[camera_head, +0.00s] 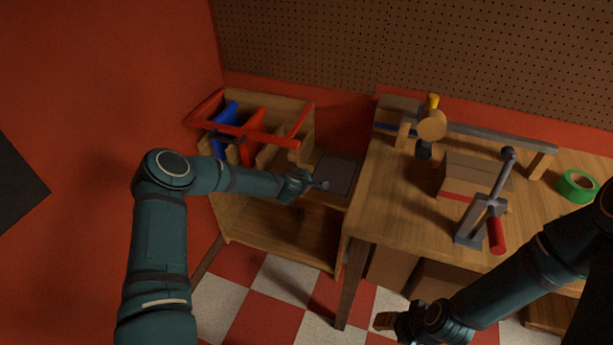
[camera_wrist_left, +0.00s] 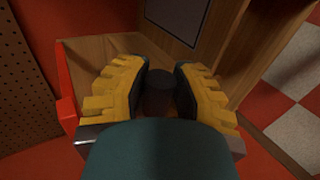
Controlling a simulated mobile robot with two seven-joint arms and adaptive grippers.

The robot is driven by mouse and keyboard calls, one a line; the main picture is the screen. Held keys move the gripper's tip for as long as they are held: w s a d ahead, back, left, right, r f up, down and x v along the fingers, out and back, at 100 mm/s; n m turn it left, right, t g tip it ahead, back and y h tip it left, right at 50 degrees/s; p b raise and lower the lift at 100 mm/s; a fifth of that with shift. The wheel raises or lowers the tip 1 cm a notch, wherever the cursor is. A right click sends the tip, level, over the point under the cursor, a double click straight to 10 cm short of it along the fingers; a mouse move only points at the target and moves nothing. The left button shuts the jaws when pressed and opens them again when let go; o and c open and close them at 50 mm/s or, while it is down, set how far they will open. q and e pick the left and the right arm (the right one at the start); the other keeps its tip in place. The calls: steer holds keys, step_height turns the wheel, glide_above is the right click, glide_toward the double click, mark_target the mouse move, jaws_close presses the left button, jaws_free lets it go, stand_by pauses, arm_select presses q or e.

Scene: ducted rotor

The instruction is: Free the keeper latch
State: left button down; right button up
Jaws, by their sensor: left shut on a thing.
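My left gripper (camera_head: 306,184) is at the right side of the wooden rack, near a dark square panel (camera_head: 336,174). In the left wrist view its yellow fingers (camera_wrist_left: 160,88) are shut on a dark round knob (camera_wrist_left: 159,99). A small grey knob end (camera_head: 325,185) shows just beyond the gripper in the head view. I cannot tell whether this knob belongs to the keeper latch.
The wooden rack (camera_head: 285,245) carries red bars (camera_head: 240,132) and blue pieces (camera_head: 222,122). The workbench (camera_head: 400,205) holds a cardboard box (camera_head: 475,175), green tape (camera_head: 577,186) and a rail (camera_head: 500,137) at the back. Checkered floor lies below.

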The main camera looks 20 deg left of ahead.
stand_by(0.4)
arm_select(q)
steer(key=c, duration=1)
jaws_free()
steer(key=shift+s, duration=0.1)
steer(key=v, duration=1.1)
steer(key=shift+s+r, duration=0.25)
steer(key=shift+s, duration=0.1)
steer(key=s+d+f+m+g+h, duration=0.3)
steer(key=s+d+f+m, duration=0.3)
steer(key=s+d, duration=0.4)
steer(key=s+d+f+m+g, duration=0.1)
steer(key=s+d+m+g, duration=0.1)
steer(key=s+m, duration=0.3)
steer(key=s+d+f+m+g, duration=0.2)
steer(key=s+m+g, duration=0.2)
steer(key=s, duration=1)
steer(key=shift+m+g, duration=0.3)
steer(key=shift+m, duration=0.2)
